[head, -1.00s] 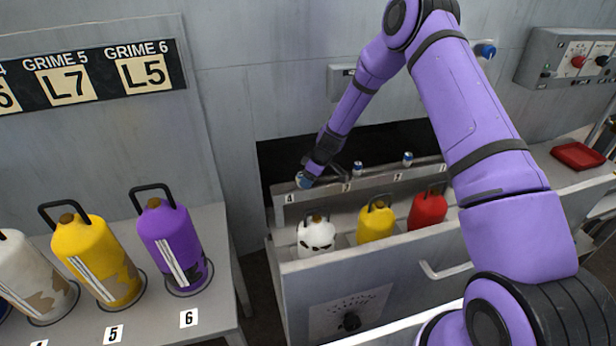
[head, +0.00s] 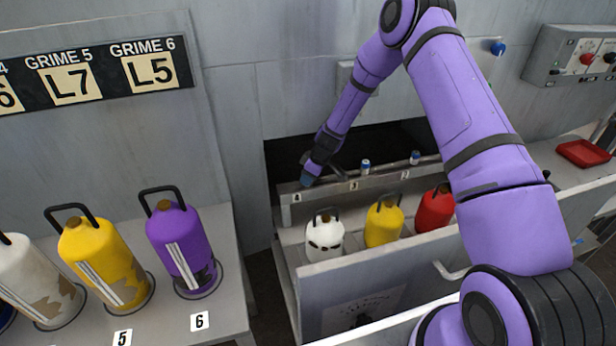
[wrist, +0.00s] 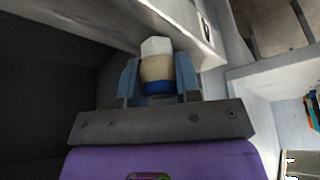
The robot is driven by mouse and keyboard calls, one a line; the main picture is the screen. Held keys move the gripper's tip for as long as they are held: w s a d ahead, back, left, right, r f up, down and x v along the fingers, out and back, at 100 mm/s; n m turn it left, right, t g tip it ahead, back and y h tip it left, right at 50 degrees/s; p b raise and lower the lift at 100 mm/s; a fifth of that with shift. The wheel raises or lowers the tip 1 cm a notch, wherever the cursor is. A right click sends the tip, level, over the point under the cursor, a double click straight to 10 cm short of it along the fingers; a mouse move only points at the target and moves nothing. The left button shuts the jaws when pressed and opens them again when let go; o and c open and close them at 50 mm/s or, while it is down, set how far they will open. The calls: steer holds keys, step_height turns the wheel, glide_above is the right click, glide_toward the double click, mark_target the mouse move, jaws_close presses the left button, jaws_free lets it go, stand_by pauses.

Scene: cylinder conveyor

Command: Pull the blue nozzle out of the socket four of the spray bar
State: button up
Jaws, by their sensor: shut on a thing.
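The spray bar (head: 335,188) runs along the dark opening in the wall, with small number labels on its front. My gripper (head: 308,180) is at its left end, by the label 4. In the wrist view my gripper (wrist: 160,80) is shut on the blue nozzle (wrist: 158,87), which shows a blue band, a tan body and a pale faceted tip. The nozzle lies between the two fingers, close to the bar's edge. Whether it is still seated in socket four is hidden. Two more blue-and-white nozzles (head: 365,167) (head: 415,158) stand on the bar to the right.
White, yellow (head: 382,222) and red cylinders stand in the conveyor trough below the bar. A table at left carries larger white, yellow and purple (head: 186,250) cylinders. A red tray (head: 582,153) lies on the right counter.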

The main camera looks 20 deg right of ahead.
jaws_close()
steer(key=shift+r, duration=0.3)
steer(key=shift+r, duration=0.3)
steer(key=shift+r, duration=0.1)
steer(key=shift+r, duration=0.4)
steer(key=shift+r, duration=0.25)
steer(key=shift+r, duration=0.3)
steer(key=shift+r, duration=0.1)
